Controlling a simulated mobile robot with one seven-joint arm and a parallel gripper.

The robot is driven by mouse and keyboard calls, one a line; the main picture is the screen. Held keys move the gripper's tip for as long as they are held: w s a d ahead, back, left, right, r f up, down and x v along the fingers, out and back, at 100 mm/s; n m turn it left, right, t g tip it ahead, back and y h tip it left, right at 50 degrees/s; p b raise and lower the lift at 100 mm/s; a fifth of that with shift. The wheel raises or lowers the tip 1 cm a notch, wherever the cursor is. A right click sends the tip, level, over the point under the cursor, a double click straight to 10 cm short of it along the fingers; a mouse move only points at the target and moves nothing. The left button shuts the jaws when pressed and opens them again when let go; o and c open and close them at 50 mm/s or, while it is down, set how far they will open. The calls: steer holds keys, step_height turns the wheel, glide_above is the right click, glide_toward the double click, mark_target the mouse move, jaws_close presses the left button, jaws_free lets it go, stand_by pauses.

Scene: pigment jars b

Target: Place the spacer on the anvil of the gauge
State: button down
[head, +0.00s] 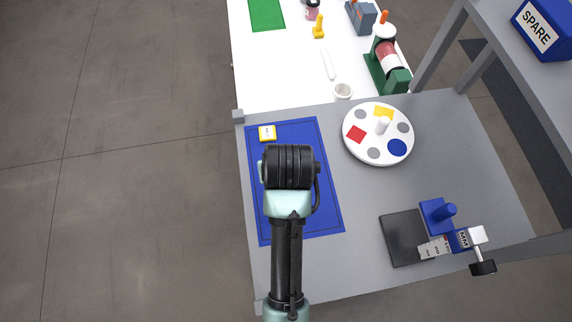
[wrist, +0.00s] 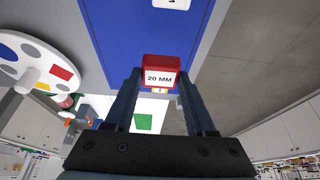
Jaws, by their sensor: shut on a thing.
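A red spacer (wrist: 161,62) with a white "20 MM" label is between the two dark fingers of my gripper (wrist: 159,78) in the wrist view. My gripper is shut on it, above or at the blue mat (wrist: 135,30); I cannot tell its height. In the head view my arm's wrist hides the fingers and the red spacer. The gauge (head: 438,212) stands at the lower right of the grey table, right of my arm. It has a dark base plate, blue parts, a marked scale and a screw with a black knob. I cannot single out its anvil.
A yellow block with a white label (head: 267,133) lies at the far end of the blue mat (head: 325,190). A grey shelf with a blue SPARE box (head: 540,30) overhangs at upper right.

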steer(key=f, duration=0.4)
steer(key=shift+s, duration=0.35)
steer(key=shift+w+f+p, duration=0.1)
steer(key=shift+f+p, duration=0.35)
steer(key=shift+f, duration=1.55)
steer(key=shift+c, duration=1.2)
jaws_free()
steer(key=shift+f, duration=0.1)
